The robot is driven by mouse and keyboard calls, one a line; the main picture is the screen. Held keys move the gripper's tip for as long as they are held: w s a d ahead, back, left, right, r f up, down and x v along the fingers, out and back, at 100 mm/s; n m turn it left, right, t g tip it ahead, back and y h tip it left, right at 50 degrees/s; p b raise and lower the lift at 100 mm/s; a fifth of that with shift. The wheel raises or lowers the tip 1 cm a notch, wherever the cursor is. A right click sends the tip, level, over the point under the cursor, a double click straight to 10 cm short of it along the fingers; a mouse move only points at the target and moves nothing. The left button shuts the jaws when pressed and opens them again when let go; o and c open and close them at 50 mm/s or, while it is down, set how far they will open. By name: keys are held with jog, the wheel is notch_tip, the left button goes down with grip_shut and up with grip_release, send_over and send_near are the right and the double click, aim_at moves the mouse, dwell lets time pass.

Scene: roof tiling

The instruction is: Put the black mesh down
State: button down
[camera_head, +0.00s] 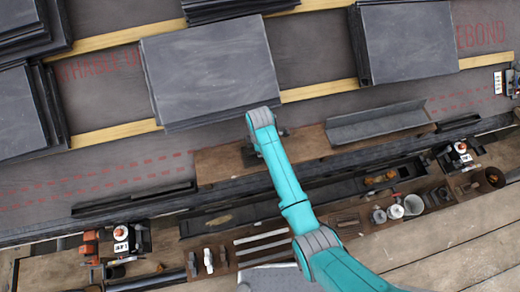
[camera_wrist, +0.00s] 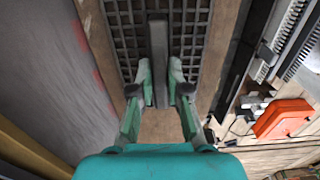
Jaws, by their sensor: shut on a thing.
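The black mesh (camera_wrist: 122,42) is a dark square grid at the top of the wrist view. A dark upright bar (camera_wrist: 159,55) runs along its middle. My gripper (camera_wrist: 160,72) has a finger on each side of this bar and is shut on it. Brown wood shows behind and around the mesh, and I cannot tell whether the mesh touches it. In the head view my gripper is over a brown board (camera_head: 222,165), below the large grey slate. There my arm hides nearly all of the mesh.
A large grey slate (camera_head: 212,72) lies on yellow battens (camera_head: 112,133) above my gripper. Another slate stack (camera_head: 408,42) is at upper right.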

jog(key=c, duration=1.1)
grip_release()
jog(key=shift+f, duration=0.15)
jog(key=shift+c, duration=0.2)
notch_tip(320, 180, up, 12)
